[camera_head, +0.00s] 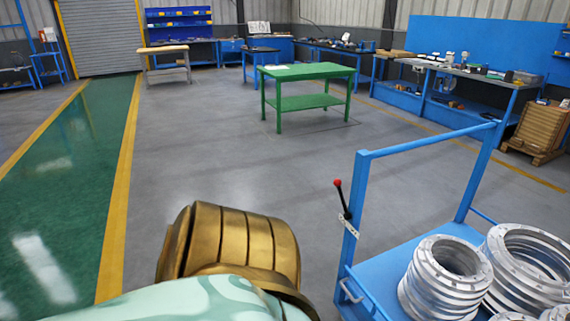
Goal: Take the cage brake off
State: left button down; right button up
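A blue wheeled-cage style cart (390,252) stands at the lower right, cut off by the picture edge. On its near left post is a brake lever (343,198) with a black shaft and a red knob (337,183). The lever leans up and to the left from a pale plate (348,225) on the post. Neither of my grippers is in view, and nothing touches the lever. The cart's wheels are hidden.
Stacks of grey metal flange rings (423,285) lie on the cart. A green table (307,73) stands beyond it, and blue workbenches (440,95) line the right wall. Grey floor (230,140) is open in the middle; a green lane (75,170) with yellow edges runs along the left.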

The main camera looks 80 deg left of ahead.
aim_at(337, 183)
jog(key=u, duration=2.05)
